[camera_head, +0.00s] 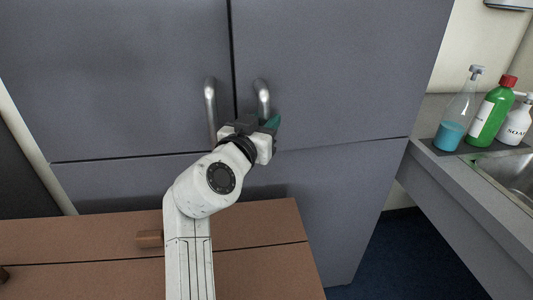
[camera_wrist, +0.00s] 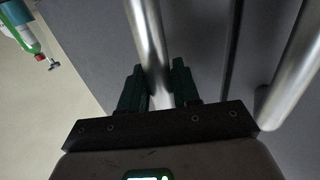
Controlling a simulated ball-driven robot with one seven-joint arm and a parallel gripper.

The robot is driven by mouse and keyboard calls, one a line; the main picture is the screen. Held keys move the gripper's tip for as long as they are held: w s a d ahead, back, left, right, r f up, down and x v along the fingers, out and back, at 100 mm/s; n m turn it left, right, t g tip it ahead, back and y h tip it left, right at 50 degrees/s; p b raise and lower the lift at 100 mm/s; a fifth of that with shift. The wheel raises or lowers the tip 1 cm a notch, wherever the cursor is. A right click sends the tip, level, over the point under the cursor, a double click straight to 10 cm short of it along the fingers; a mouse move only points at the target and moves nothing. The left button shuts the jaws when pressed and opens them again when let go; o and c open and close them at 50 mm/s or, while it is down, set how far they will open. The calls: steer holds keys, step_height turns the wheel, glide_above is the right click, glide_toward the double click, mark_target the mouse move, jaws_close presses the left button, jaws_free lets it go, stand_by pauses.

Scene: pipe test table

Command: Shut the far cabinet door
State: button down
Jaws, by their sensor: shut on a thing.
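A grey cabinet has two upper doors side by side, a left door (camera_head: 120,75) and a right door (camera_head: 330,70). A dark vertical seam runs between them. Both doors look about flush, though I cannot tell if a small gap is left. The right door's metal handle (camera_head: 262,92) stands just right of the seam. My gripper (camera_head: 268,124) is at its lower end. In the wrist view my gripper (camera_wrist: 157,82) has its dark green fingers on either side of this handle (camera_wrist: 146,30), shut on it. The left door's handle (camera_head: 210,100) is free; it shows at right in the wrist view (camera_wrist: 295,70).
A brown drawer unit (camera_head: 265,270) stands below, in front of the cabinet. At right, a counter (camera_head: 440,190) holds a blue spray bottle (camera_head: 455,120), a green bottle (camera_head: 490,115) and a white soap bottle (camera_head: 516,122) beside a sink (camera_head: 515,175).

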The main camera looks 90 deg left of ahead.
steer(key=a+b, duration=0.2)
steer(key=s+a+t+b, duration=0.1)
steer(key=shift+f+m+h+b, duration=0.25)
steer(key=shift+m+h+b, duration=0.05)
steer(key=shift+m+b, duration=0.1)
steer(key=shift+r, duration=0.15)
steer(key=c, duration=1)
jaws_free()
steer(key=shift+o, duration=0.2)
steer(key=p+v, duration=0.1)
steer(key=v, duration=0.9)
steer(key=shift+s+d, duration=0.25)
steer(key=shift+d, duration=0.1)
steer(key=shift+w, duration=0.1)
